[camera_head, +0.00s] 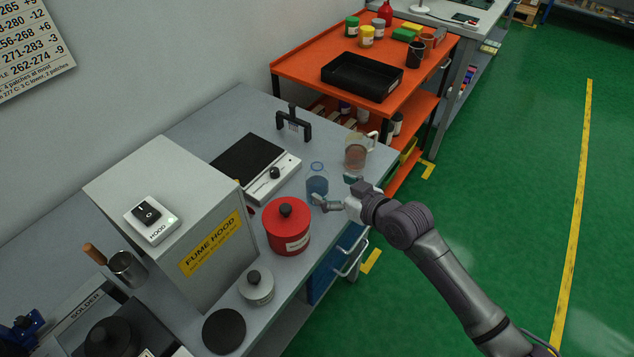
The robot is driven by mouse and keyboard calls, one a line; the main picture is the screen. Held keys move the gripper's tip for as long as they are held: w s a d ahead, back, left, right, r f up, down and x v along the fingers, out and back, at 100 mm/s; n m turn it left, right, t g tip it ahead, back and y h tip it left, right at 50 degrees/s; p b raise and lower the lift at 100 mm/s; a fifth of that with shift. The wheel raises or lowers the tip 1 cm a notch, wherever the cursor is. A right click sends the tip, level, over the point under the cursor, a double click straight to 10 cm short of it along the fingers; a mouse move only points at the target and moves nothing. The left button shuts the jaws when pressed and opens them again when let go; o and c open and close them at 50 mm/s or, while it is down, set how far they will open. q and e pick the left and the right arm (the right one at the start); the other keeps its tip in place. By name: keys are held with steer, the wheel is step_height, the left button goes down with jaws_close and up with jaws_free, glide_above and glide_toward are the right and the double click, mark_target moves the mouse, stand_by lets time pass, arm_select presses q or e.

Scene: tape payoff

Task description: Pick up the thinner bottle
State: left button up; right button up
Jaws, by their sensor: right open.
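A small translucent blue bottle (317,182) with a narrow neck stands upright on the grey bench near its right edge; I take it to be the thinner bottle. My right gripper (334,190) comes in from the right, with its fingers spread apart. One fingertip overlaps the lower right part of the bottle in the picture; I cannot tell whether it touches. The gripper holds nothing. My left gripper is not in view.
A glass jug (356,152) with brownish liquid stands just behind the gripper. A red canister (286,228) is close in front of the bottle. A scale-like device (272,180) lies to its left, and a fume hood box (170,220) stands further left. An orange cart (310,66) is beyond.

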mark_target(322, 176)
steer(key=shift+w+a, duration=0.2)
steer(key=shift+a, duration=0.05)
steer(key=x, duration=0.2)
steer(key=p+x, duration=0.1)
steer(key=x, duration=0.1)
steer(key=shift+w+a, duration=0.15)
steer(key=shift+a, duration=0.4)
steer(key=shift+r, duration=0.1)
steer(key=shift+c, duration=0.6)
steer(key=c, duration=1.2)
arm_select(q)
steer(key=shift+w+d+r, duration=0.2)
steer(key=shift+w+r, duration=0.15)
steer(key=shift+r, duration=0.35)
arm_select(e)
steer(key=shift+r, duration=0.2)
steer(key=shift+r, duration=1.15)
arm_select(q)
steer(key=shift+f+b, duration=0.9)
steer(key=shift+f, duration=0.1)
arm_select(e)
steer(key=shift+s+d+r, duration=1.25)
steer(key=shift+d+r, duration=0.15)
steer(key=shift+d, duration=0.1)
steer(key=shift+s+d+r, duration=1.25)
steer(key=shift+d+r, duration=0.1)
steer(key=shift+d, duration=0.15)
steer(key=shift+s+d+r, duration=1.3)
steer(key=shift+d+r, duration=0.1)
steer(key=shift+d, duration=0.1)
